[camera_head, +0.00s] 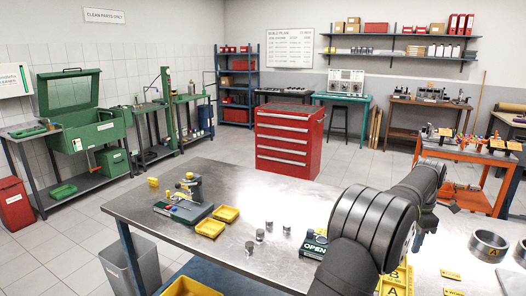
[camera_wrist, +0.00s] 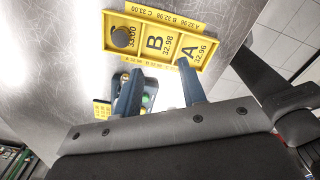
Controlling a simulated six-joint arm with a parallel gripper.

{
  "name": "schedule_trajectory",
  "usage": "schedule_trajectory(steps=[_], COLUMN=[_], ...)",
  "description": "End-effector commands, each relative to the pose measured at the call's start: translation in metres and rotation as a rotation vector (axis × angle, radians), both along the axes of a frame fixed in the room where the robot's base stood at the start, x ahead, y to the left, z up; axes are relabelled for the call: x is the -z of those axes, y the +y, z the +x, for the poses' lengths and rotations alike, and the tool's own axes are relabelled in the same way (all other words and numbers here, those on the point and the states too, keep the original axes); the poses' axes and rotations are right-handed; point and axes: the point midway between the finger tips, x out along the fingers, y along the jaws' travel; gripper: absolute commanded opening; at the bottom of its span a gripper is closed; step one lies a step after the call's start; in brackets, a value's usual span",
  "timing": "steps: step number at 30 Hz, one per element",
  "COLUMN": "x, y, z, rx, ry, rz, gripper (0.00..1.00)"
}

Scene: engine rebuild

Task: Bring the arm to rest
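My arm (camera_head: 375,225) reaches in from the bottom right of the head view, over the right half of the steel bench (camera_head: 150,205). Its end is hidden there behind its own links. In the wrist view my gripper (camera_wrist: 160,68) is open, its two dark fingers apart with nothing between their tips. Beyond the fingertips lies a yellow tray (camera_wrist: 153,38) with compartments marked C, B and A. A round grey piece (camera_wrist: 123,37) sits in compartment C; B and A look empty. The tray is partly covered by my arm in the head view (camera_head: 393,285).
Several small metal cylinders (camera_head: 260,235) stand mid-bench beside an "OPEN" block (camera_head: 313,244). Yellow trays (camera_head: 210,228) and a measuring stand (camera_head: 190,190) are left. Metal rings (camera_head: 488,244) lie right. A small device (camera_wrist: 148,88) shows partly behind the fingers. The bench's front left is clear.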

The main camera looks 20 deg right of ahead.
Motion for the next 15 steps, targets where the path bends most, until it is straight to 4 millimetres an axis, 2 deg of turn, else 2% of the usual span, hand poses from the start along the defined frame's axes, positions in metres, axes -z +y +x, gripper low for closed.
schedule_trajectory(steps=[3, 15], x=[-0.002, -0.007], y=[0.016, 0.071], z=[0.020, 0.079], rx=[-0.047, -0.192], ry=[0.000, 0.000], rz=[0.000, 0.000], gripper=[0.38, 0.38])
